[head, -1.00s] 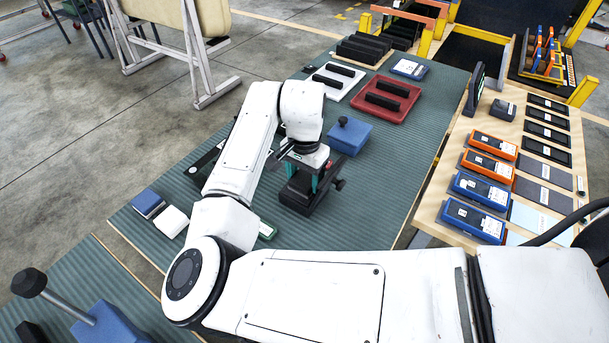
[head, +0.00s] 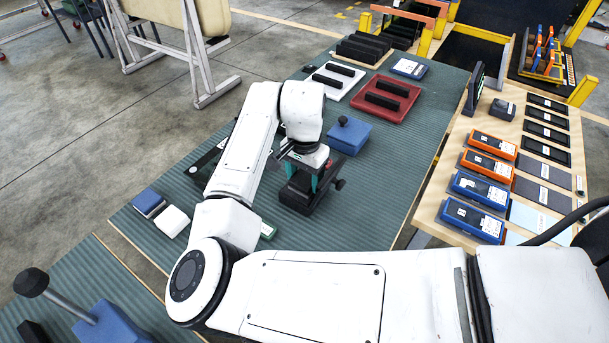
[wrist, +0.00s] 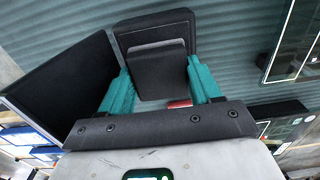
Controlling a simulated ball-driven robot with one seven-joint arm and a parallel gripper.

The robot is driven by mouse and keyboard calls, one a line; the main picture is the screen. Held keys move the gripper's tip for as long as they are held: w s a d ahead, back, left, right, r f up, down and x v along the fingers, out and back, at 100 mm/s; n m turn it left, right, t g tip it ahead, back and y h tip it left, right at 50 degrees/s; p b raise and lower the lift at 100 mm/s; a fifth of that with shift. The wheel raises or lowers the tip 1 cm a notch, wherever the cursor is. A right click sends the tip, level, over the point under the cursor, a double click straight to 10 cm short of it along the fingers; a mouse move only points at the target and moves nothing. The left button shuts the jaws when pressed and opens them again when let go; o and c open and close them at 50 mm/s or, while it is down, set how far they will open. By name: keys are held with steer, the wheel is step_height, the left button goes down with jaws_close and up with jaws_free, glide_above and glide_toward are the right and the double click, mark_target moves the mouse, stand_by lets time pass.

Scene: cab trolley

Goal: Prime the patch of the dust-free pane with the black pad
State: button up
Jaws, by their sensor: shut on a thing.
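My gripper (head: 318,172) has teal fingers and points down over the ribbed green bench mat. In the wrist view my gripper (wrist: 162,88) is shut on a black block, which looks like the black pad (wrist: 158,68), with a wider dark piece beyond it. In the head view a dark block (head: 300,196) shows under the fingers; contact below it is unclear. Dark-framed glass (wrist: 297,45) lies on the mat at the wrist view's right, with another dark-framed pane (wrist: 287,125) nearer. My arm partly hides the panes in the head view; I cannot tell which is dust-free.
A blue block with a knob (head: 349,138) stands close right of my gripper. A red tray (head: 399,114) and white tray (head: 326,92) carry black blocks behind. A dark flat panel (wrist: 62,85) is close left in the wrist view. Blue and white blocks (head: 148,203) sit front left.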

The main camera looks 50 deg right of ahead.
mark_target(304, 178)
steer(key=shift+r+p, duration=3.3)
steer(key=shift+r, duration=0.15)
